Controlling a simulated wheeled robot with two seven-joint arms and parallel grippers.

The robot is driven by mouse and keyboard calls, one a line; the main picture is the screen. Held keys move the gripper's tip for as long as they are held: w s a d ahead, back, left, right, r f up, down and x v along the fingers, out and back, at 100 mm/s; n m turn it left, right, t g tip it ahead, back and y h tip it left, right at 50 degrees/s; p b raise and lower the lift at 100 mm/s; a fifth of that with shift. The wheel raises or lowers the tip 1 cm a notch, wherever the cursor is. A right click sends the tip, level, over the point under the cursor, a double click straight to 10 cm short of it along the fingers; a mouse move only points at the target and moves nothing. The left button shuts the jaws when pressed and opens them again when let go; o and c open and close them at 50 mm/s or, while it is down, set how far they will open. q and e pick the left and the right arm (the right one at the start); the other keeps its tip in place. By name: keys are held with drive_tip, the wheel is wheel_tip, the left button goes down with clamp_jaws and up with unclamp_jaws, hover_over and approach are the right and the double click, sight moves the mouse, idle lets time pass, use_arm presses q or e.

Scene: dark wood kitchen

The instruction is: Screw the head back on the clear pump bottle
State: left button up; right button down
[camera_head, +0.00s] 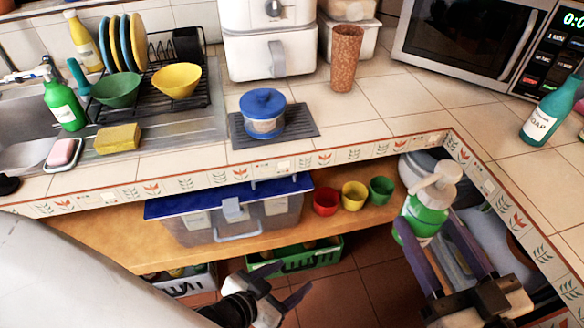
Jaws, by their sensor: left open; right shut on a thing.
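A bottle (424,216) with green contents and a white label is in my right gripper (428,224), whose dark purple fingers are shut on its sides. It is held in front of the counter at the right. A white pump head (437,185) with a nozzle is at the bottle's top; I cannot tell whether it is screwed on or only resting there. My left gripper (288,279) is open and empty, low in front of the shelf, left of the bottle and apart from it.
The tiled counter edge (330,158) runs behind both grippers. Below it, a shelf holds a blue-lidded box (225,232) and small cups (353,195). A green crate (297,257) stands on the floor. A teal bottle (545,115) stands on the right counter.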

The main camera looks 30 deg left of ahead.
drive_tip(key=shift+r, duration=0.1)
use_arm(q)
drive_tip(key=s+a+f+g, duration=0.1)
drive_tip(key=s+f+g, duration=0.1)
drive_tip(key=s+f, duration=0.2)
drive_tip(key=shift+s+a+y, duration=0.3)
drive_tip(key=shift+s, duration=0.5)
use_arm(e)
drive_tip(key=shift+r+t, duration=0.3)
drive_tip(key=shift+r, duration=0.15)
use_arm(q)
drive_tip(key=shift+w, duration=0.1)
use_arm(e)
drive_tip(key=s+d+f+m+t+h, duration=0.1)
drive_tip(key=s+d+m+h, duration=0.1)
drive_tip(key=d+m+h, duration=0.2)
drive_tip(key=s+d+f+m+t+h, duration=0.1)
drive_tip(key=s+d+m+t+h, duration=0.1)
drive_tip(key=d+m+h, duration=0.2)
drive_tip(key=d+h, duration=0.3)
drive_tip(key=d, duration=0.4)
drive_tip(key=shift+t+h, duration=0.3)
